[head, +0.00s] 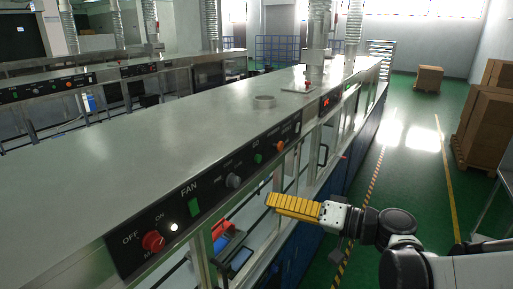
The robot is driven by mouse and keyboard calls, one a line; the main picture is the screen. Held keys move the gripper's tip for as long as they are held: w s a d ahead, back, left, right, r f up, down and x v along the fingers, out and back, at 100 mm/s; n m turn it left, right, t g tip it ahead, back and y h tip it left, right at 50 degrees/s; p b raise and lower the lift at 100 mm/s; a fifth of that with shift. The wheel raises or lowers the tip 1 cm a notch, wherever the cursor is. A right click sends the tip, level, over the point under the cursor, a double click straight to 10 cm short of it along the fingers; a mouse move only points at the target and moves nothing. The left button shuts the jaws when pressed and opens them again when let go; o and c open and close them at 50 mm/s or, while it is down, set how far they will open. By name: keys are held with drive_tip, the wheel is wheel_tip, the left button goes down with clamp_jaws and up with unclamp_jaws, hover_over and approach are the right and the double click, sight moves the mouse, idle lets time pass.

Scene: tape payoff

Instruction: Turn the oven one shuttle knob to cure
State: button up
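A black control panel (128,251) runs along the front edge of the long bench. It carries a red knob (153,241) with OFF and ON beside it, a grey knob (233,181) and an orange knob (279,146). The labels around the grey and orange knobs are too small to read, so I cannot tell which is the shuttle knob or where cure is. My gripper (270,200) has yellow ribbed fingers and points left, in front of and below the panel. It appears apart from the knobs. The fingers overlap from this side, so their opening is unclear.
A green switch (194,207) under FAN and a small green button (258,158) share the panel. Red and blue items sit on the shelf below. Cardboard boxes (487,125) stand right, beyond a clear green aisle.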

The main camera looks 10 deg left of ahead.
sight(238, 183)
drive_tip(key=shift+y, duration=0.6)
drive_tip(key=x, duration=0.3)
drive_tip(key=r+x, duration=0.1)
drive_tip(key=x, duration=0.3)
drive_tip(key=r+x, duration=0.1)
drive_tip(key=x, duration=0.3)
drive_tip(key=shift+w, duration=0.25)
clamp_jaws()
